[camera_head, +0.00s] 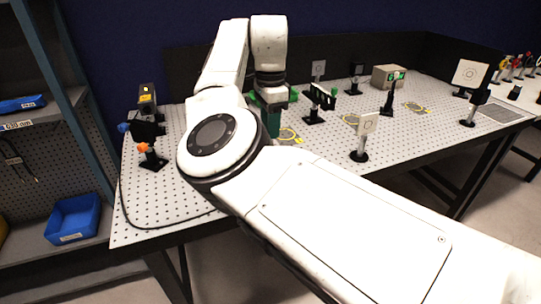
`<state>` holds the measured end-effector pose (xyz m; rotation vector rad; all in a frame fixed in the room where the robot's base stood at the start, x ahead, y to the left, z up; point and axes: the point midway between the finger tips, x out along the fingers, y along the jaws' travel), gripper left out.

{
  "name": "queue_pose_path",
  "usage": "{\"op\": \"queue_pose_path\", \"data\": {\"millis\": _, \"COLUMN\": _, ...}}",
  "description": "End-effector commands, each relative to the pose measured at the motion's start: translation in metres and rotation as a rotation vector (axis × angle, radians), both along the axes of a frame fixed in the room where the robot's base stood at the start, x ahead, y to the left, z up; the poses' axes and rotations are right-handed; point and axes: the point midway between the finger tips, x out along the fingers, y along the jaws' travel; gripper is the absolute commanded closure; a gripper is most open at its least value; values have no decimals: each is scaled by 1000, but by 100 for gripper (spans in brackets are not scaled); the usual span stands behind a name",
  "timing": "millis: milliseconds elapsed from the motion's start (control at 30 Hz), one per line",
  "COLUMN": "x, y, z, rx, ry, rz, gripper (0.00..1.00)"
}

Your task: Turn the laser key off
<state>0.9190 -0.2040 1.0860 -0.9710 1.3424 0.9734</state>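The likely laser unit (147,98) is a small black box with a yellow label, at the left end of the perforated optical table. Below it stands a black mount (148,130) with a blue knob on its left and an orange knob at its lower front. I cannot make out a key at this size. My white arm reaches from the lower right and bends over the table. My gripper (271,122) points down near the table's middle back, right of the laser unit and apart from it.
The optical table (180,220) carries several mounted optics, including a white square plate (364,136) and a beige box (388,77). A black cable (122,205) runs along its left edge. A shelf with a blue bin (73,219) stands at left. Dark panels close the back.

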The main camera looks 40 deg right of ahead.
Motion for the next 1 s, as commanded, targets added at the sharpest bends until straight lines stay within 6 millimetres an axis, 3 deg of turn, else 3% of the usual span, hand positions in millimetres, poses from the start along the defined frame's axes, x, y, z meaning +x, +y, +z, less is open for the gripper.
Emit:
{"op": "queue_pose_path", "data": {"millis": 300, "x": -1, "y": 0, "z": -57, "rx": 0, "ry": 2, "rz": 1, "gripper": 65}}
{"op": "queue_pose_path", "data": {"millis": 500, "x": -1, "y": 0, "z": -84, "rx": -1, "ry": 1, "rz": 2, "gripper": 65}}
{"op": "queue_pose_path", "data": {"millis": 967, "x": -1, "y": 0, "z": -96, "rx": -1, "ry": -1, "rz": 1, "gripper": 65}}
{"op": "queue_pose_path", "data": {"millis": 1000, "x": -1, "y": 0, "z": -96, "rx": -1, "ry": -1, "rz": 1, "gripper": 69}}
